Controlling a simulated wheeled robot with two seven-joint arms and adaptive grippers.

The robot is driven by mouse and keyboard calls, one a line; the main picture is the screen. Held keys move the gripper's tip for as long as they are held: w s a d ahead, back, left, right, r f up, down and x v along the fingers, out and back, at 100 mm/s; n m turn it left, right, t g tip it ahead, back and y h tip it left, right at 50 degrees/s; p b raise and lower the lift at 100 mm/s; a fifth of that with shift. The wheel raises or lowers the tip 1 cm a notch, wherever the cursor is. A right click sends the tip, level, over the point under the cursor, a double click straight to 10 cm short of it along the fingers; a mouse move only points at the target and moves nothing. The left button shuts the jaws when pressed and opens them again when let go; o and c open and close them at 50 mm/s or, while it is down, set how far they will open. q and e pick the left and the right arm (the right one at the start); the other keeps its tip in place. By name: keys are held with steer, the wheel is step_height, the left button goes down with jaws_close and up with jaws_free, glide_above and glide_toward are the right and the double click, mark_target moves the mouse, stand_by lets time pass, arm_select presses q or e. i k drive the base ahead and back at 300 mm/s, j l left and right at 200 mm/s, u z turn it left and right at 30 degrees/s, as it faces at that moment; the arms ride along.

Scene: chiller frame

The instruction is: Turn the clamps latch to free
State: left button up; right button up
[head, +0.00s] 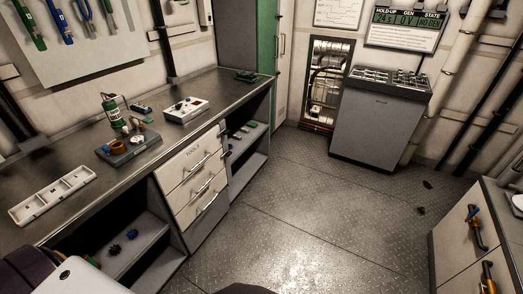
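I cannot make out the clamps or their latch clearly. An open wall recess (328,85) with silvery pipes and orange parts shows at the back, left of the grey console. Its details are too small to tell any latch or its position. Neither of my grippers is in view. A white and dark part of my own body shows at the lower left edge.
A grey console (378,125) stands at the back. A cabinet (456,243) is at right. Small dark objects lie on the mostly clear floor (310,215).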

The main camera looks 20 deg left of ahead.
mark_target(228, 153)
steer(key=i+l+z, duration=0.15)
steer(key=i+z, duration=0.5)
steer(key=i+l, duration=0.15)
steer(key=i, duration=0.8)
steer(key=i+u, duration=0.4)
steer(key=i+l+u, duration=0.15)
steer(key=u, duration=0.25)
steer(key=i+l+u, duration=0.2)
steer(key=u, duration=0.25)
steer(key=i+l+u, duration=0.25)
steer(key=u, duration=0.2)
steer(key=i+l+u, duration=0.15)
steer(key=l+u, duration=0.25)
steer(key=i+l+u, duration=0.1)
steer(key=l+u, duration=0.75)
steer(key=l, duration=0.5)
